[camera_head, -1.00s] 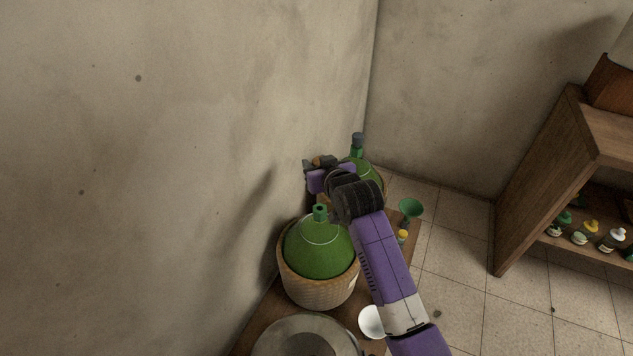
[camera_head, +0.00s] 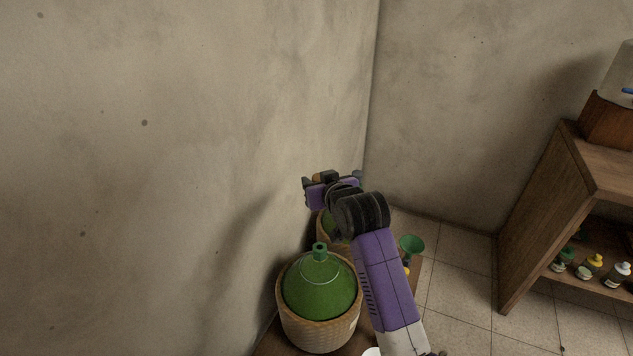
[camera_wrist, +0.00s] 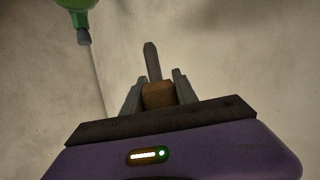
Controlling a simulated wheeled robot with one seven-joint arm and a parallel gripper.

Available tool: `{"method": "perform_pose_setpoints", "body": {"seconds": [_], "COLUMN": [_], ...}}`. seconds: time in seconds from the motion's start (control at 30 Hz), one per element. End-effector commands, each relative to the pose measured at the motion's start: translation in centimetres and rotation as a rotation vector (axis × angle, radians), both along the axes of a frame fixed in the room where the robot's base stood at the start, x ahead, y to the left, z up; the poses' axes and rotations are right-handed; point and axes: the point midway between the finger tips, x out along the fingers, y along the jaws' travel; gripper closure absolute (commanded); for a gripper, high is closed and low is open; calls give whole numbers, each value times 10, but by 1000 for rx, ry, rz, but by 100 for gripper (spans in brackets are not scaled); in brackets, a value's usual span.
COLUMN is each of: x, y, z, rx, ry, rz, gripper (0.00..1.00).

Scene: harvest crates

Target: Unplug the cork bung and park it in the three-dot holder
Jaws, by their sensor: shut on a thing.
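My gripper (camera_wrist: 157,88) is shut on the brown cork bung (camera_wrist: 159,97), with a grey rod sticking out beyond it in the wrist view. In the head view my gripper (camera_head: 314,182) is up near the wall, above and beyond the front green demijohn (camera_head: 318,287). That demijohn sits in a wicker basket, and its neck stands bare. The three-dot holder cannot be made out in either view.
A second green demijohn (camera_head: 333,228) in the corner is partly hidden by my arm; its grey-capped neck shows in the wrist view (camera_wrist: 82,25). A green funnel (camera_head: 411,244) is right of my arm. A wooden shelf (camera_head: 545,215) with small bottles stands at right.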

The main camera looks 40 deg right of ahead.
Motion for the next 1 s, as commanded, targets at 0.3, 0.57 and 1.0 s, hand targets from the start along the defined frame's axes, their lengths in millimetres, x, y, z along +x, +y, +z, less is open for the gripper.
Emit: {"method": "perform_pose_setpoints", "body": {"seconds": [0.3,0.57,1.0], "x": [0,0,0], "y": [0,0,0], "z": [13,23,39], "rx": [0,0,0], "ry": [0,0,-1], "rz": [0,0,0], "gripper": [100,100,100]}}
